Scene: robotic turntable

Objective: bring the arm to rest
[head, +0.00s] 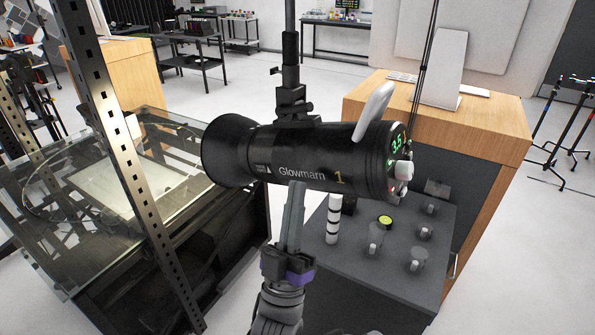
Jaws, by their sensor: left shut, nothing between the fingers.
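My left gripper (296,188) points up from the bottom centre of the head view, its fingers together with nothing between them. The fingertips overlap the lower edge of a black studio light (310,157) marked "Glowmarn 1" in the picture. I cannot tell whether they touch it. The light hangs from a vertical pole and has a lit green "3.5" display on its right end. My right gripper is not in view.
A dark-topped table (385,270) with several small grey items and a white-and-black cylinder (333,219) stands at right. A glass-topped turntable (120,190) is at left, behind a perforated metal post (120,140). A wooden desk (490,120) stands behind. Pale floor shows at far right.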

